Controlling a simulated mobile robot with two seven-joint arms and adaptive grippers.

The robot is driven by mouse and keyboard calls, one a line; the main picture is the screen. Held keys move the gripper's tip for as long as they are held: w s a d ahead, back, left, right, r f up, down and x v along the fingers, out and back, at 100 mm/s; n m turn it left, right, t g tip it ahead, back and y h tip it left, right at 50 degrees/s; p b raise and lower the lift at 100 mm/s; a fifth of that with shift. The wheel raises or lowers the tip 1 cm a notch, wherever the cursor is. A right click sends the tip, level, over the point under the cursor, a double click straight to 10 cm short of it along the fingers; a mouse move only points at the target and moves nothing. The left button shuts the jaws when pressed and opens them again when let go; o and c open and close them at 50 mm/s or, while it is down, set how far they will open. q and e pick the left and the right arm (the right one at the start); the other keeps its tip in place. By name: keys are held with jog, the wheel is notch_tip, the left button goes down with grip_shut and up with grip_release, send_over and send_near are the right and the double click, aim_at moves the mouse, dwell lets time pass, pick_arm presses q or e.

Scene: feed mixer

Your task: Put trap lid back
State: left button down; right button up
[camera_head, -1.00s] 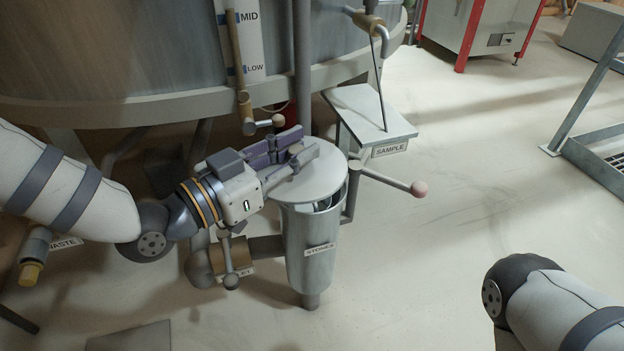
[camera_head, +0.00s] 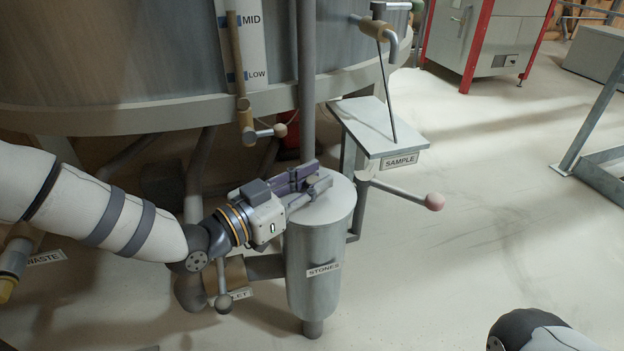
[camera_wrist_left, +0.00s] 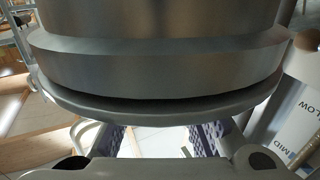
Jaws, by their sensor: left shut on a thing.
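The grey round trap lid (camera_head: 335,200) sits level at the top of the upright metal trap (camera_head: 318,240) labelled STONES. In the left wrist view the lid (camera_wrist_left: 150,115) lies against the trap's wide rim (camera_wrist_left: 160,70), with a thin dark line between them; I cannot tell whether it is a gap or shadow. My left gripper (camera_head: 317,182) reaches in from the left over the lid and is shut on its handle, which the fingers mostly hide. My right gripper is out of view; only part of my right arm shows at the lower right.
A large tank (camera_head: 120,75) stands behind the trap. A SAMPLE shelf (camera_head: 375,125) and a lever with a pink knob (camera_head: 434,201) are to the trap's right. A pipe with a valve handle (camera_head: 222,302) is at its left.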

pick_arm(q)
jog(key=shift+f, duration=0.2)
jog(key=c, duration=1.4)
grip_release()
jog(key=shift+r, duration=0.1)
jog(key=shift+r, duration=0.5)
jog(key=p+v, duration=0.1)
jog(key=v, duration=0.5)
jog(key=p+v, duration=0.2)
jog(key=v, duration=0.4)
jog(key=shift+f, duration=0.25)
